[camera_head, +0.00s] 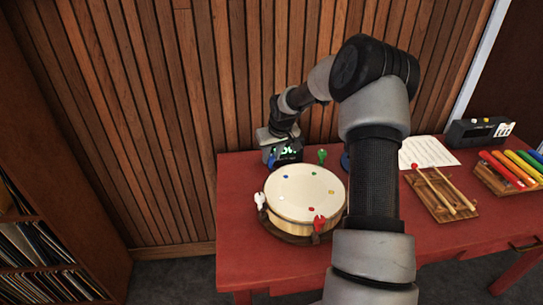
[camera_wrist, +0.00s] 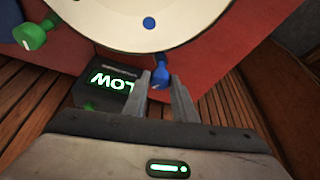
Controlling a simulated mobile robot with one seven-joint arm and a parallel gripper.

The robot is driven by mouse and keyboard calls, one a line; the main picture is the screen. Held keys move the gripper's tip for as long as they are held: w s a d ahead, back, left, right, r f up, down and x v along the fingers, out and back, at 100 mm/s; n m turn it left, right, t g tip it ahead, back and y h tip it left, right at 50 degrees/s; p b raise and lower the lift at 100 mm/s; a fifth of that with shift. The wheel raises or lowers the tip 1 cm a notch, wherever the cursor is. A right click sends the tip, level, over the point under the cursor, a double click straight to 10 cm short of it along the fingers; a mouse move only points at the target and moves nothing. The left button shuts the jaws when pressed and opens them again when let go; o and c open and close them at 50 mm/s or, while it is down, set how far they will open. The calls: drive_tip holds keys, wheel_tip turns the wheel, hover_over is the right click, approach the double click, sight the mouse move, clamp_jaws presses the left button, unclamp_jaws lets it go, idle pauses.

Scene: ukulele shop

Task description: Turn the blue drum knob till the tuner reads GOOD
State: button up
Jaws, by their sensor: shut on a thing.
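The round drum (camera_head: 305,192) with a cream head stands on the red table, with coloured knobs around its rim. The blue drum knob (camera_wrist: 160,62) is at the rim beside a blue dot on the head; in the head view it shows at the drum's far left edge. My gripper (camera_wrist: 161,82) is shut on the blue knob, one finger on each side. The dark tuner (camera_wrist: 103,88) beside it shows LOW in green letters, upside down in the wrist view; it also shows in the head view (camera_head: 289,151), partly covered by my wrist.
A green knob (camera_head: 322,156), a red knob (camera_head: 319,223) and a white knob (camera_head: 260,200) stick out from the drum. To the right are a paper sheet (camera_head: 426,151), a wooden tray with sticks (camera_head: 437,209), coloured bars (camera_head: 508,170) and a dark box (camera_head: 479,132). A slatted wall is behind.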

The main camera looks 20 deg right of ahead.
drive_tip(key=o, duration=1)
drive_tip(key=shift+o, duration=0.2)
drive_tip(key=p+v, duration=0.1)
drive_tip(key=v, duration=1.6)
drive_tip(key=shift+r, duration=0.25)
